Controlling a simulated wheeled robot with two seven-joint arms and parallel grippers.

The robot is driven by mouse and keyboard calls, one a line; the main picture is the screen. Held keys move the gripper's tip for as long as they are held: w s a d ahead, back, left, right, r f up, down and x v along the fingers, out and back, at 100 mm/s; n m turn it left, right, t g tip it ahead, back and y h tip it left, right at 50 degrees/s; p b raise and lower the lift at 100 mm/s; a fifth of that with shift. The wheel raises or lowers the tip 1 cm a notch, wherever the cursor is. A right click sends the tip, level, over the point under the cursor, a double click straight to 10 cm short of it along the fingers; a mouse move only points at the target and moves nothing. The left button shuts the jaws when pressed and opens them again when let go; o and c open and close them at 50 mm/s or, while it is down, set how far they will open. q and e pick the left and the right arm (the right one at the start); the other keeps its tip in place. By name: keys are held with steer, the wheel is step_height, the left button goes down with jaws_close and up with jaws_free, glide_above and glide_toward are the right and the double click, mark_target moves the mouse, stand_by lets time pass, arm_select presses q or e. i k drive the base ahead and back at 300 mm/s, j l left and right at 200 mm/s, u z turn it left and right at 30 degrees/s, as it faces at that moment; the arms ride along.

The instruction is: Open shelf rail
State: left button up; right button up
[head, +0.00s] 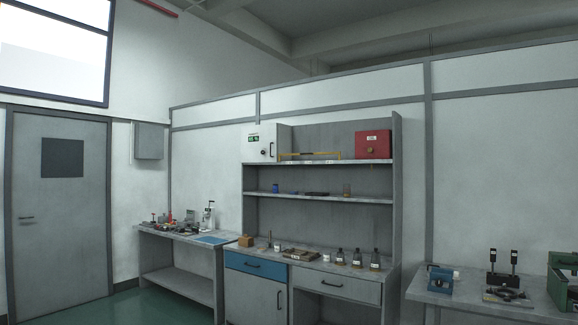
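A tall grey shelf unit (397,200) stands against the back wall, with two shelves above a worktop. Neither of my grippers is in view.
The lower shelf (370,199) holds a few small items. Several dark bottles (357,258) stand on the worktop. A cluttered bench (175,288) stands at left, and another table (420,294) with tools at right. A door (60,240) is at far left. Green floor (135,305) shows at lower left.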

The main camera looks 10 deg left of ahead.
mark_target(338, 153)
steer(key=i+l+z, duration=0.15)
steer(key=i, duration=0.2)
steer(key=i+l+z, duration=0.1)
steer(key=i, duration=0.25)
steer(key=i+u, duration=0.25)
steer(key=i, duration=0.2)
steer(key=i+l+u, duration=0.2)
steer(key=i, duration=0.25)
steer(key=i+l+u, duration=0.25)
steer(key=i, duration=0.2)
steer(key=i+j+u, duration=0.1)
steer(key=i, duration=0.6)
steer(key=i+j+u, duration=0.1)
steer(key=i, duration=0.55)
steer(key=i+j+z, duration=0.25)
steer(key=i, duration=0.3)
steer(key=i+j+z, duration=0.25)
steer(key=i+j, duration=0.25)
